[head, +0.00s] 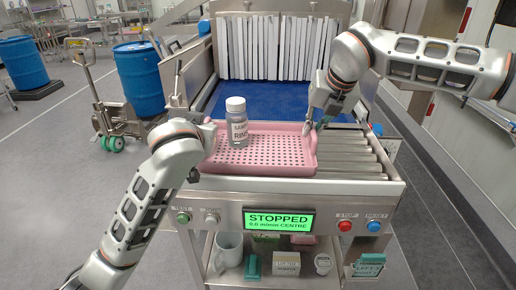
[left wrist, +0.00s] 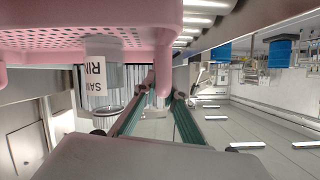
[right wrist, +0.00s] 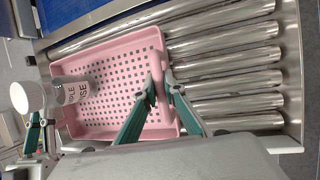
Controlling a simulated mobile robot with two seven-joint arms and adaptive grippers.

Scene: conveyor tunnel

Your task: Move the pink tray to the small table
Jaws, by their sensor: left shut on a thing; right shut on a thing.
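The pink tray (head: 270,158) is perforated and sits on the front rollers of the conveyor. A grey bottle (head: 238,130) with a white cap and a sample rinse label stands upright in it, left of centre. My right gripper (head: 314,126) is shut on the tray's right wall; the right wrist view shows the fingers (right wrist: 159,80) on either side of that wall. My left gripper (left wrist: 163,88) is shut on the tray's left wall, seen close up in the left wrist view. In the head view my left arm hides its fingertips. I cannot make out the small table.
The conveyor's steel rollers (head: 350,155) are bare right of the tray. A blue belt (head: 262,103) leads to a strip curtain (head: 275,48). The panel screen (head: 278,220) reads STOPPED. A lower shelf holds a mug (head: 228,252) and boxes. A pallet truck (head: 108,120) and blue drums (head: 140,78) stand left.

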